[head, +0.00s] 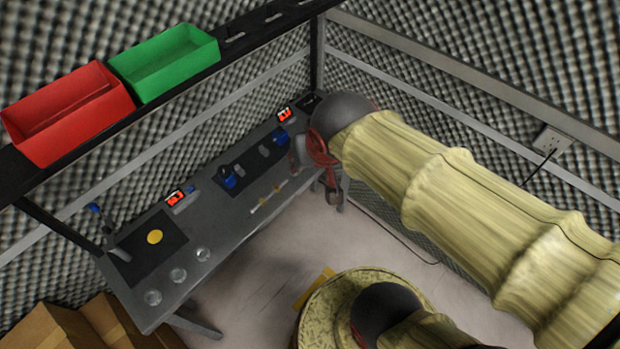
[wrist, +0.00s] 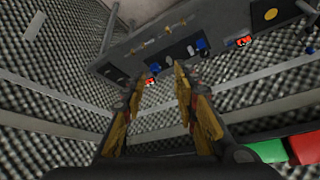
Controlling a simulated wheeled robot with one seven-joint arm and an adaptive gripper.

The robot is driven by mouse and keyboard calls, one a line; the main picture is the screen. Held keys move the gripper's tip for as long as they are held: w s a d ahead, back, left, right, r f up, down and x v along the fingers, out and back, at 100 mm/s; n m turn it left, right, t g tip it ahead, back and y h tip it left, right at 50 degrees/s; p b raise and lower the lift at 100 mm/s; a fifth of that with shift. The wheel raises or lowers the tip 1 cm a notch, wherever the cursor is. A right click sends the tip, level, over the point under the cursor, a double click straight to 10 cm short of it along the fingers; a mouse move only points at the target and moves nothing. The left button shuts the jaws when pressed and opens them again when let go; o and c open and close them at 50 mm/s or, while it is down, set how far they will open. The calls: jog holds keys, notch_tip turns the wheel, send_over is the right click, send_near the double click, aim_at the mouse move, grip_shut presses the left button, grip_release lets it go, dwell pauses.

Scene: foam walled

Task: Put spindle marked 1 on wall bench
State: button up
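The wall bench (head: 225,225) is a long dark grey bench along the left wall in the head view; it also shows at the top of the wrist view (wrist: 120,58). Two small pale yellowish rods, seemingly spindles, lie near its front edge, one nearer (head: 262,205) and one farther (head: 280,187). They also show in the wrist view, left (wrist: 140,50) and right (wrist: 176,27). No number is readable on either. My gripper (head: 328,182) is by the bench's far right end. In the wrist view its fingers (wrist: 163,95) are apart with nothing held between them.
Red (head: 70,115) and green (head: 165,65) bins stand on a shelf above the bench. Blue-topped fixtures (head: 227,177), red displays (head: 175,198), a yellow disc (head: 155,237) and glass dishes (head: 178,275) occupy the bench. Cardboard boxes (head: 50,328) stand at lower left. Foam walls enclose the corner.

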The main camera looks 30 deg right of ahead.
jog(key=s+a+r+n+y, duration=0.1)
jog(key=s+a+r+n, duration=0.1)
jog(key=s, duration=0.4)
jog(key=shift+a+n, duration=0.4)
notch_tip(320, 180, down, 14)
jog(key=b, duration=1.4)
jog(key=shift+r, duration=0.15)
jog(key=shift+w, duration=0.1)
